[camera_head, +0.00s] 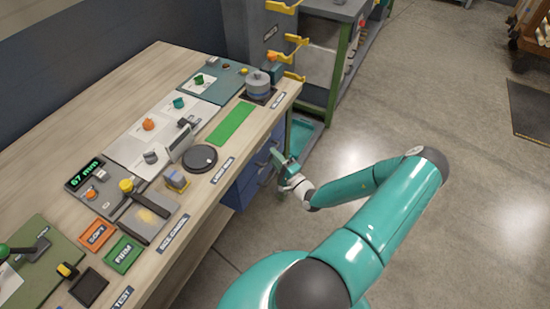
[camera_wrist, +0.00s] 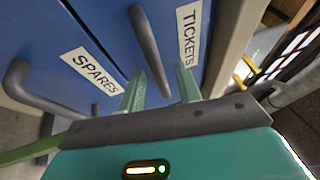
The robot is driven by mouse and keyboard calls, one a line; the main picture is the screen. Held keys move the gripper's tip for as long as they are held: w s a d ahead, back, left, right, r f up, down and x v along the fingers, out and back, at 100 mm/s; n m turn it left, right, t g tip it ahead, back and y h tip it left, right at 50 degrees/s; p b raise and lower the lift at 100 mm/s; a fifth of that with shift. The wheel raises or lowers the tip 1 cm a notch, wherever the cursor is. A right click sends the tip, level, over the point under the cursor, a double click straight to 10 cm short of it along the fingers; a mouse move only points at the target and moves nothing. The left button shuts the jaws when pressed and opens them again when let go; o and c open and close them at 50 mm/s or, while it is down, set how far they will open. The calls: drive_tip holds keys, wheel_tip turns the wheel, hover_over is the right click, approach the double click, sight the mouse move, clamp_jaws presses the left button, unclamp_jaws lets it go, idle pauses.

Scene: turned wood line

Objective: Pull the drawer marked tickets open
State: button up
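The blue drawer marked TICKETS (camera_wrist: 206,42) fills the upper middle of the wrist view, its front looking flush with its neighbour. Its grey bar handle (camera_wrist: 150,50) runs down towards my gripper (camera_wrist: 160,92). My two green fingers are apart, one on each side of the handle's near end in this view. Gaps show between fingers and handle; I cannot tell how deep the handle sits between them. In the head view my gripper (camera_head: 283,165) is at the blue drawers (camera_head: 247,184) under the bench's right end, and it hides part of them.
A blue drawer marked SPARES (camera_wrist: 112,98) lies beside it, with its own grey handle (camera_wrist: 45,97). The wooden bench (camera_head: 140,75) above carries several controls. A teal tray (camera_head: 303,134) lies on the floor behind my gripper.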

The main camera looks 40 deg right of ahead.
clamp_jaws()
drive_tip(key=s+d, duration=0.3)
drive_tip(key=s, duration=0.7)
drive_tip(key=s+d, duration=0.4)
drive_tip(key=s, duration=0.6)
drive_tip(key=shift+s+d, duration=0.2)
drive_tip(key=shift+s, duration=0.15)
unclamp_jaws()
